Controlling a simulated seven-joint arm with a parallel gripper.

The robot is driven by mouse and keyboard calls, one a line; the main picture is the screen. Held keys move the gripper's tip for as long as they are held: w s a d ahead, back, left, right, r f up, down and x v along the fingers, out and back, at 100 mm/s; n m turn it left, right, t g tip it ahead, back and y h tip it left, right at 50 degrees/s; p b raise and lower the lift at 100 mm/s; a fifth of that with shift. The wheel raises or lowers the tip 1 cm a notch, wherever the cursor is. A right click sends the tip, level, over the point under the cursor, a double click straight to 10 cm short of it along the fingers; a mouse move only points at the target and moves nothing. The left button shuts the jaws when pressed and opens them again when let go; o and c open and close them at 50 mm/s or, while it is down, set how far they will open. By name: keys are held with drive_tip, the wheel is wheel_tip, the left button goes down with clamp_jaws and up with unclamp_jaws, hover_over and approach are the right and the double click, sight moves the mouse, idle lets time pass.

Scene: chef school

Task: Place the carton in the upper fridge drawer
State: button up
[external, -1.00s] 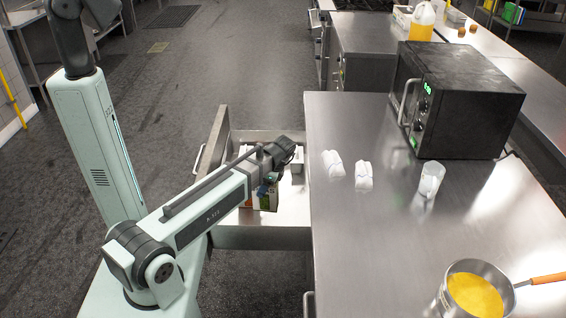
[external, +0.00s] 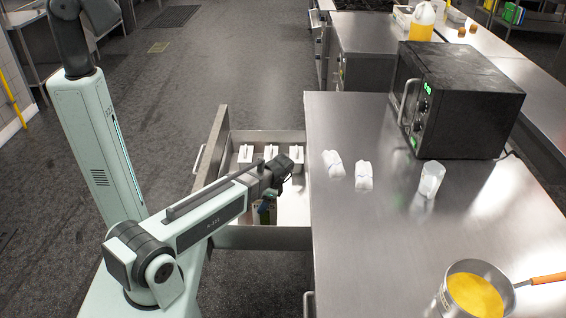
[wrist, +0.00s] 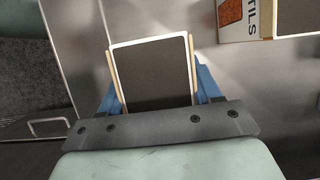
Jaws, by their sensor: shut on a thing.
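The open drawer (external: 222,140) extends left of the steel counter. My gripper (external: 264,204) is inside the drawer's outline in the external view, over its near part, mostly hidden by my arm. A carton (external: 264,214) shows in part below my gripper. In the wrist view my gripper (wrist: 152,80) is shut on this carton (wrist: 155,72), whose dark face has a white rim, with a finger at each side. I cannot tell whether the carton touches the drawer floor.
Three white cartons (external: 270,153) stand in a row at the drawer's far end. A box with an orange label (wrist: 238,14) is at the upper right in the wrist view. On the counter (external: 370,240) are white packets (external: 333,163), a glass, a pot and a black microwave (external: 460,100).

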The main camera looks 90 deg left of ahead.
drive_tip(key=shift+f, duration=1.8)
drive_tip(key=shift+f, duration=0.1)
drive_tip(key=o, duration=1.5)
drive_tip(key=v, duration=1.2)
